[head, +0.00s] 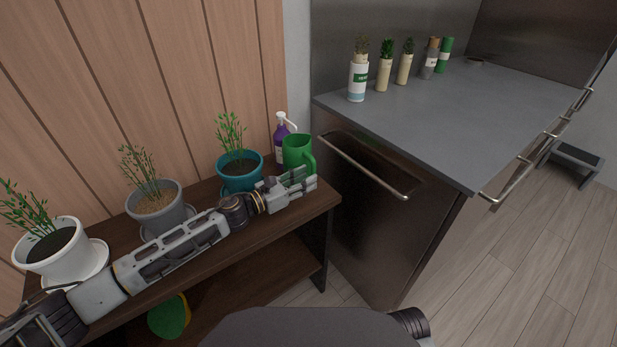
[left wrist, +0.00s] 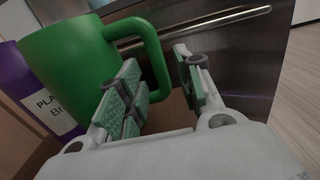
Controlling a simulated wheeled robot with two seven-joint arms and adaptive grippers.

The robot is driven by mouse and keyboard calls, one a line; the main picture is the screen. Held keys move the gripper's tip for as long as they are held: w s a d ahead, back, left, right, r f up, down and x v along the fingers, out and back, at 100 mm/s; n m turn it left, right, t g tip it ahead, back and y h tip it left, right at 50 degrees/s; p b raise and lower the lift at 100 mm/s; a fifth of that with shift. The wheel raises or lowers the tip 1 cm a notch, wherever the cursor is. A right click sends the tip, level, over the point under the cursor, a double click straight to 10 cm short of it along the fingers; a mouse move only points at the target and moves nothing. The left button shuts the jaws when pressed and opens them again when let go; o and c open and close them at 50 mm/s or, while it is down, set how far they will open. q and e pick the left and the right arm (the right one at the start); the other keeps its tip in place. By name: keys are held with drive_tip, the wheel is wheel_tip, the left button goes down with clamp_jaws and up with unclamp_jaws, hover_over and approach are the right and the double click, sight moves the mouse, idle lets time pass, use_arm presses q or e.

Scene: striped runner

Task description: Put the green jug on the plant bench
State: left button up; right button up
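The green jug (head: 297,150) stands upright at the right end of the dark wooden plant bench (head: 262,232), beside a purple bottle. My left gripper (head: 291,181) is just in front of the jug, low over the bench top. In the left wrist view the jug (left wrist: 75,60) fills the upper left, with its handle toward the fingers. My left gripper (left wrist: 160,88) is open there, and the handle appears between its two fingers, with a gap to the right finger. Whether the left finger touches the jug is unclear. My right gripper is not in view.
Teal (head: 240,178), grey (head: 172,215) and white (head: 72,262) plant pots line the bench, left of the jug. The purple bottle (head: 281,138) stands close behind it. A grey counter (head: 450,115) with a handrail and several small containers is to the right.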

use_arm(q)
drive_tip(key=shift+v, duration=4.6)
drive_tip(key=shift+s+a, duration=0.25)
drive_tip(key=shift+a, duration=0.05)
